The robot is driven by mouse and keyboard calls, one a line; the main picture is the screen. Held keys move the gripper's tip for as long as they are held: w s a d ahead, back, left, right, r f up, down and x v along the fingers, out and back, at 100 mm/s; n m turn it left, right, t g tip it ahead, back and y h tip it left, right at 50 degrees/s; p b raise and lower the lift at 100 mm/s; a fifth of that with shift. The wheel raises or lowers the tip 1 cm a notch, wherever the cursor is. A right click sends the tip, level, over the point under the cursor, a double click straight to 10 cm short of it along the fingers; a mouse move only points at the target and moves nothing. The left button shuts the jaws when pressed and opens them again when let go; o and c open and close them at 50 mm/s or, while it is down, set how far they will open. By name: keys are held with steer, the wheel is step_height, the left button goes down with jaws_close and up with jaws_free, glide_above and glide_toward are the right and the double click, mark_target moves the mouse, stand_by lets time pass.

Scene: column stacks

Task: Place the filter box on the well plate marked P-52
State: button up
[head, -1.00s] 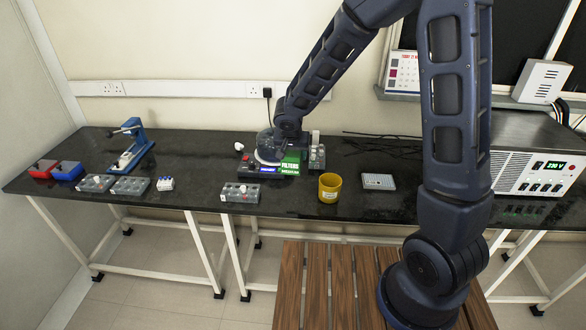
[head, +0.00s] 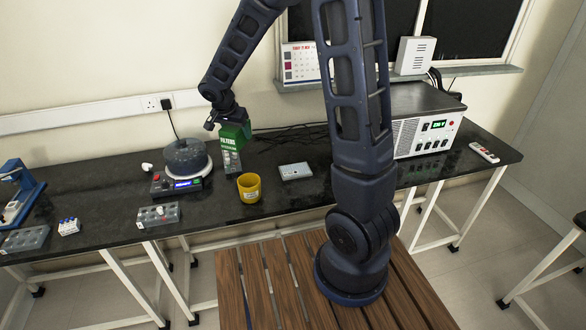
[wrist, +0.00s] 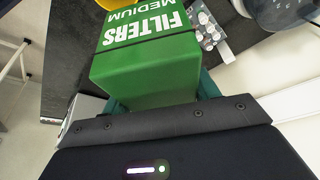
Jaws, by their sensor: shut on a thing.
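The filter box is a green block marked FILTERS (head: 235,134); in the wrist view its green body (wrist: 150,78) fills the middle and also reads MEDIUM. The box is apart from this plate.
The yellow mug (head: 249,187) stands between the grey rack (head: 231,161) and the front edge. A hotplate (head: 181,184) with a dark round thing on it is left of the box. Another rack (head: 158,216) is nearer the front. Loose cables (head: 285,136) lie behind the plate.

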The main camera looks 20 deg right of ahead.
steer(key=w+d+m+g+h, duration=0.1)
steer(key=w+d+m, duration=0.15)
steer(key=d, duration=0.35)
steer(key=w+d+m+h, duration=0.1)
steer(key=d+m, duration=0.2)
steer(key=d, duration=0.3)
steer(key=r+m+g, duration=0.1)
steer(key=m+g, duration=0.1)
steer(key=m, duration=0.4)
glide_above(301, 166)
steer(key=a, duration=0.2)
steer(key=shift+n, duration=0.25)
steer(key=f, duration=1.9)
steer(key=shift+s+f, duration=0.15)
steer(key=shift+s, duration=0.05)
steer(key=o, duration=1)
steer(key=shift+f, duration=0.1)
steer(key=shift+o, duration=0.2)
